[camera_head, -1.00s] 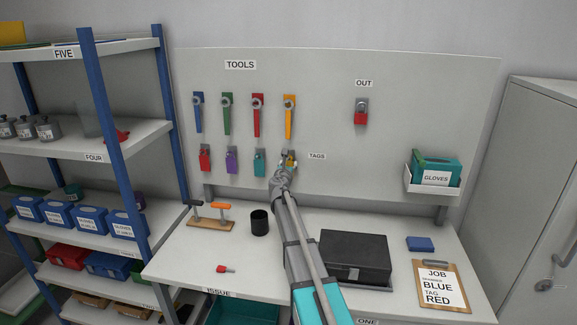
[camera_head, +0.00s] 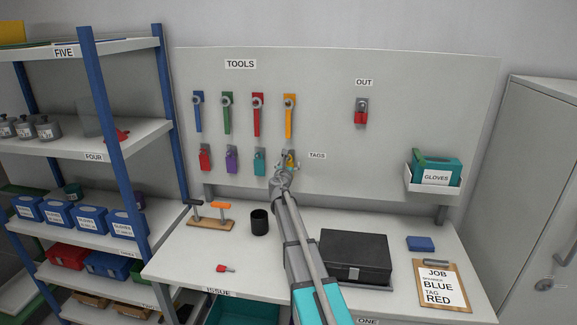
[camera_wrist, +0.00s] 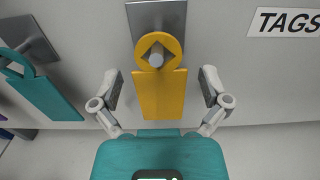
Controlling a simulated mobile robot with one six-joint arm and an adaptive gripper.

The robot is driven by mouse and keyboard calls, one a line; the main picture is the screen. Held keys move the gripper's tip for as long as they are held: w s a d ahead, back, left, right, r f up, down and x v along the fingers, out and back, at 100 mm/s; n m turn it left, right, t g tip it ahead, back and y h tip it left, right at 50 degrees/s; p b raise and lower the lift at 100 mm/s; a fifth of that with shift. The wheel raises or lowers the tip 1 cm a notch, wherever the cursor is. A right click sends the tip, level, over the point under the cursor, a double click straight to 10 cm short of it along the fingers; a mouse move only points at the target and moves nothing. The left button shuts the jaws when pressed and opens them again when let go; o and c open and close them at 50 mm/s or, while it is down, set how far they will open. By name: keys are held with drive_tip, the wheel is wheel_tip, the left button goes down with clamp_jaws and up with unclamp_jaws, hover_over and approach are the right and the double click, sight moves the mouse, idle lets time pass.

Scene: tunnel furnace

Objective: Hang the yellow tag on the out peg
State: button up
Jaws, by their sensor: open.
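The yellow tag (camera_wrist: 160,95) hangs by its ring on a peg in the tags row, in the wrist view. In the head view the yellow tag (camera_head: 291,157) is partly hidden by my gripper. My gripper (camera_wrist: 160,91) is open, with one finger on each side of the tag and a gap on both sides. My gripper also shows in the head view (camera_head: 285,168), just in front of the board. The out peg (camera_head: 361,103) is at the upper right under the OUT label, and a red tag (camera_head: 361,117) hangs on it.
Red (camera_head: 205,160), purple (camera_head: 232,161) and teal (camera_head: 259,162) tags hang left of the yellow one. Several wrenches hang above them. A black box (camera_head: 355,256), a black cup (camera_head: 260,222) and a clipboard (camera_head: 442,290) are on the bench. The board between tags and OUT is clear.

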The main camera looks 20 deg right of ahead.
drive_tip(key=v, duration=1.4)
drive_tip(key=shift+s+d, duration=0.1)
drive_tip(key=shift+d, duration=0.05)
idle(0.7)
drive_tip(key=s+a+f+m+g+y, duration=0.2)
drive_tip(key=s+a+f+m+g, duration=0.2)
drive_tip(key=s+m, duration=0.3)
drive_tip(key=s+a+f+m+g+y, duration=0.2)
drive_tip(key=s+a+f+m+g, duration=0.2)
drive_tip(key=s+f+m, duration=0.3)
drive_tip(key=s+a+f+m+g+y, duration=0.2)
drive_tip(key=s+a+f+m+g, duration=0.2)
drive_tip(key=s+m, duration=0.4)
drive_tip(key=shift+s+a+f+m, duration=0.1)
drive_tip(key=shift+s+f+m, duration=0.1)
drive_tip(key=shift+f+m, duration=0.45)
drive_tip(key=shift+s+f+m, duration=0.2)
drive_tip(key=shift+f+m, duration=0.05)
drive_tip(key=shift+m, duration=0.7)
drive_tip(key=s+a+f+m+g+y, duration=0.1)
drive_tip(key=s+a+m+g+y, duration=0.2)
drive_tip(key=s+a, duration=0.4)
drive_tip(key=shift+a+f+m+y, duration=0.3)
drive_tip(key=shift+a+m+y, duration=0.1)
drive_tip(key=shift+m+y, duration=0.1)
drive_tip(key=shift+s, duration=0.1)
